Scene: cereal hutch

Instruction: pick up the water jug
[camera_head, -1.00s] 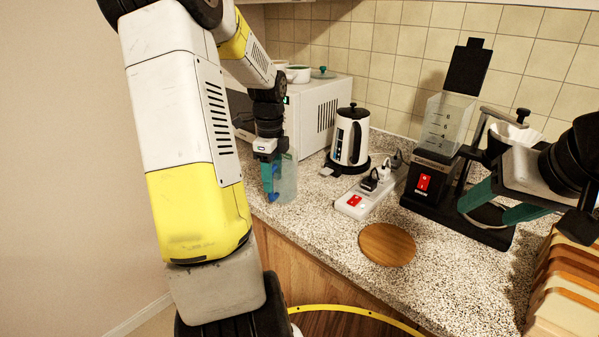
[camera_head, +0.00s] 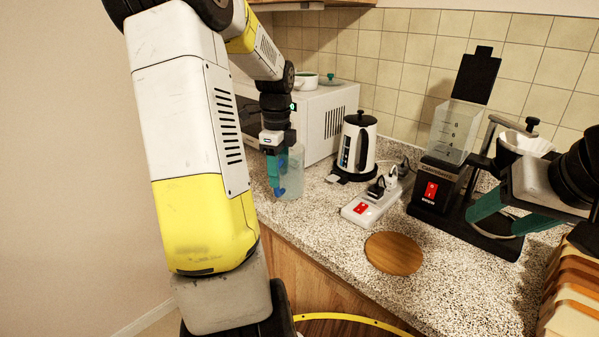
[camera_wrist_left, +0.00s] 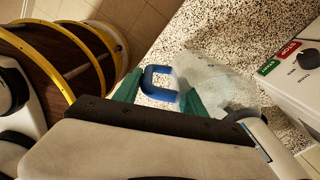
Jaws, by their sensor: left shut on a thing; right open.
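The water jug (camera_head: 293,172) is a clear, pale vessel with a blue handle, upright on the counter in front of the microwave. It also shows in the left wrist view (camera_wrist_left: 215,82), with its blue handle (camera_wrist_left: 158,83) between the green fingers. My left gripper (camera_head: 277,180) is shut on the jug's handle; in the left wrist view its fingers (camera_wrist_left: 160,92) stand on either side of it. The gripper hides part of the jug in the head view. Whether the jug's base touches the counter is hard to tell. My right gripper (camera_head: 500,218) is open and empty, in front of the coffee maker.
A white microwave (camera_head: 325,120) stands behind the jug, with a kettle (camera_head: 357,146) to its right. A power strip (camera_head: 368,205), a round wooden board (camera_head: 393,253) and a coffee maker (camera_head: 436,185) are further right. Bread slices (camera_head: 570,290) sit at the right edge.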

